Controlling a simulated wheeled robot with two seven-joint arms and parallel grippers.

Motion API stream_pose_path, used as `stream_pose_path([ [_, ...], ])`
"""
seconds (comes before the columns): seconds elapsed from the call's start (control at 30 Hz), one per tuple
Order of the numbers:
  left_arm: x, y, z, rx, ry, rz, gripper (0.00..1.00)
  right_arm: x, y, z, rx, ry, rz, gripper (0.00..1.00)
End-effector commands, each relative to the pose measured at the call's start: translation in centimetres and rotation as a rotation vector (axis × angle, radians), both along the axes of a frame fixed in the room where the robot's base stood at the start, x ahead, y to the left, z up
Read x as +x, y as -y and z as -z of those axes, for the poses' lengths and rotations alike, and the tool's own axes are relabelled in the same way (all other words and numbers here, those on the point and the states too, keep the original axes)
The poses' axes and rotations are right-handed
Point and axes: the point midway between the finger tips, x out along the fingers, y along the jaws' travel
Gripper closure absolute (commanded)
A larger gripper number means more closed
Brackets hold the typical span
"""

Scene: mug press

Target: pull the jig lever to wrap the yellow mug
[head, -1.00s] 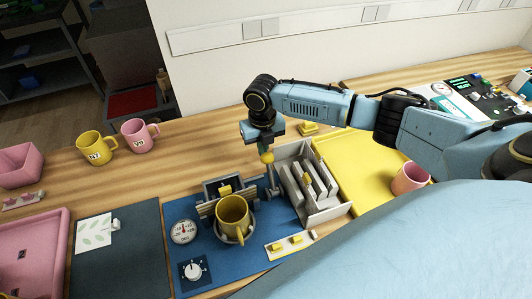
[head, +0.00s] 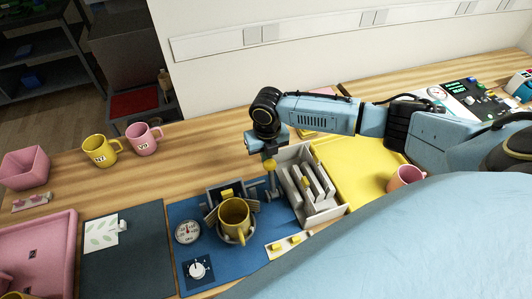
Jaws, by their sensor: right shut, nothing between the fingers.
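The yellow mug (head: 234,214) stands upright in the jig on the blue mat (head: 222,262), its handle toward the front. Grey jig plates (head: 212,213) stand at its back and sides. The jig lever (head: 273,184) rises to the right of the mug and ends in a yellow knob (head: 270,165). My right gripper (head: 268,154) is shut and empty, pointing down at the knob from just behind and above. I cannot tell whether it touches the knob. My left gripper is not in view.
A grey slotted rack (head: 312,185) stands close right of the lever, with a yellow tray (head: 357,165) beyond. A round gauge (head: 187,231) and a dial (head: 197,270) are on the mat. Another yellow mug (head: 99,150) and a pink mug (head: 144,138) stand back left.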

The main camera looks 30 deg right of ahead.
Motion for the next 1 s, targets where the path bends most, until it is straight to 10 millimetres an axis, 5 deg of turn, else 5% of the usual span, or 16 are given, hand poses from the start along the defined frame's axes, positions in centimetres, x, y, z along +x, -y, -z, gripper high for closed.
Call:
stream_pose_path([
  [0.03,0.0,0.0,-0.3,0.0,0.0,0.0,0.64,-2.0,-0.5,1.4,0.0,-0.047,-0.011,1.0],
  [1.0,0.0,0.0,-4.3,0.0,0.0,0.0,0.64,-6.2,-1.5,1.0,0.0,-0.033,-0.008,1.0],
])
